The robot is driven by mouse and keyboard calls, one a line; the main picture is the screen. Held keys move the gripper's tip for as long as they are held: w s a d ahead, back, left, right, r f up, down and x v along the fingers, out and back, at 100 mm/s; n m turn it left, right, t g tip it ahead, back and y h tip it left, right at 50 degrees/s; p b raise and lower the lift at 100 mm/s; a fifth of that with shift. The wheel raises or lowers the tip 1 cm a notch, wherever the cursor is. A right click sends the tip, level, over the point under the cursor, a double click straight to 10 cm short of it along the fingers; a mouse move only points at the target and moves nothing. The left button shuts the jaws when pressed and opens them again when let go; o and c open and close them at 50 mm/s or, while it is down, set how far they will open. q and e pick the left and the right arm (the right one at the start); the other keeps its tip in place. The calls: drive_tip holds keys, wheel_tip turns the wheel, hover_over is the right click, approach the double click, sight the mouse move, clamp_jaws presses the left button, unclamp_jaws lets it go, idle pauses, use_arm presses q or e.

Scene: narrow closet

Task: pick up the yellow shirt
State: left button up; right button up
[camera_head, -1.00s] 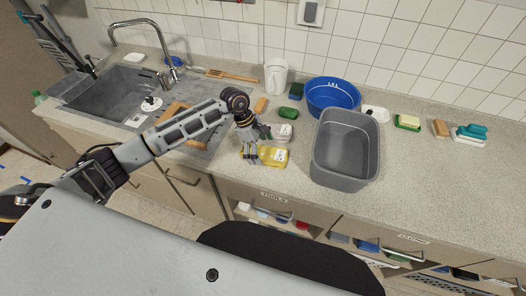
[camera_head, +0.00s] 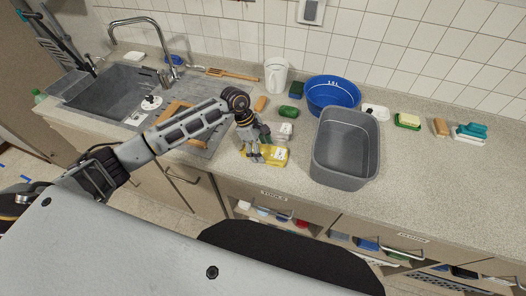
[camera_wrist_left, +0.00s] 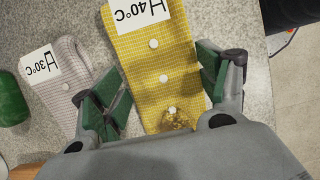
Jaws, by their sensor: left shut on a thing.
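The yellow shirt (camera_head: 274,155) lies folded on the counter, left of the grey tub. My left gripper (camera_head: 255,155) reaches down onto its left part. In the left wrist view the shirt (camera_wrist_left: 158,72) is a knitted yellow cloth with white buttons and a tag marked 40°C. The cloth looks bunched at the near end. It still appears to rest on the counter. The right gripper is not in view.
A light grey folded cloth (camera_wrist_left: 68,80) with a 30°C tag lies beside the shirt. The grey tub (camera_head: 319,160) stands close to the right, with a blue basin (camera_head: 322,110) behind it. The sink (camera_head: 110,100) is at the left.

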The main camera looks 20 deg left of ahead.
sight(262, 148)
use_arm(q)
drive_tip(key=shift+r, duration=0.1)
drive_tip(key=shift+r, duration=0.4)
wheel_tip(262, 148, up, 8)
drive_tip(key=shift+f+b, duration=0.2)
drive_tip(key=shift+b, duration=0.8)
drive_tip(key=shift+r, duration=0.75)
